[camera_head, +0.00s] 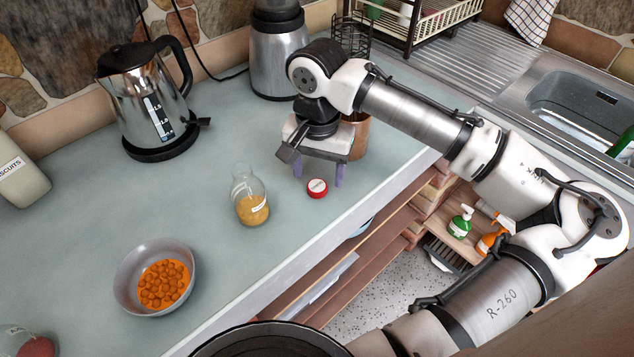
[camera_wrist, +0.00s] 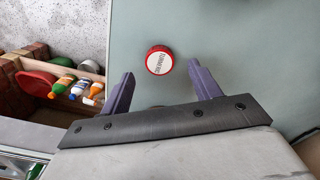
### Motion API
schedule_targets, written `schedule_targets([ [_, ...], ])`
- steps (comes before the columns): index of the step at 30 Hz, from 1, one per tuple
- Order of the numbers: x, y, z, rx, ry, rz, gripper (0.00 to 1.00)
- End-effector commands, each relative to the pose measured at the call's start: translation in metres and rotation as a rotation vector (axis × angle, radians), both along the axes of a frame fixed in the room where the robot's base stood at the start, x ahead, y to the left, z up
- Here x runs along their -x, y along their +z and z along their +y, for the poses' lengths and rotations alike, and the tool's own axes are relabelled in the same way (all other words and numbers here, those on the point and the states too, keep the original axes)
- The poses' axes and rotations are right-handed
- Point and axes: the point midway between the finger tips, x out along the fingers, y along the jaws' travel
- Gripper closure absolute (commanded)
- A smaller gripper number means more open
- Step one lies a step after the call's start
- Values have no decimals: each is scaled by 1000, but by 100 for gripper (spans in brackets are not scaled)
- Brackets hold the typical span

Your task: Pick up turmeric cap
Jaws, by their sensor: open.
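The turmeric cap (camera_head: 317,188) is a small red disc with a white labelled top, lying flat on the counter near its front edge. In the wrist view the cap (camera_wrist: 159,60) shows just beyond the fingertips, roughly midway between them, with its label facing up. My gripper (camera_head: 325,182) is open and empty, pointing down at the counter beside the cap. Its two purple fingers (camera_wrist: 161,70) are spread wider than the cap, and neither appears to touch it. A glass bottle of yellow powder (camera_head: 252,205) stands uncapped to the left of the cap.
A copper-coloured pot (camera_head: 358,137) stands close behind my gripper. A blender (camera_head: 277,55) and kettle (camera_head: 147,105) are at the back. A grey bowl of orange pieces (camera_head: 128,268) is at lower left. The counter's front edge (camera_head: 290,268) drops to open shelves. Clear counter (camera_head: 200,185) lies left of the bottle.

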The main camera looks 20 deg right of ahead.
Motion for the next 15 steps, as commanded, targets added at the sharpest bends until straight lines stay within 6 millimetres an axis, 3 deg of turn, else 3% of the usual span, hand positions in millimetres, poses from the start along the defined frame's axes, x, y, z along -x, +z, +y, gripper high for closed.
schedule_targets([
  [6,0,-23,1,-1,2,2,38],
  [13,0,-25,1,-1,2,1,38],
  [15,0,-25,1,-1,2,1,45],
])
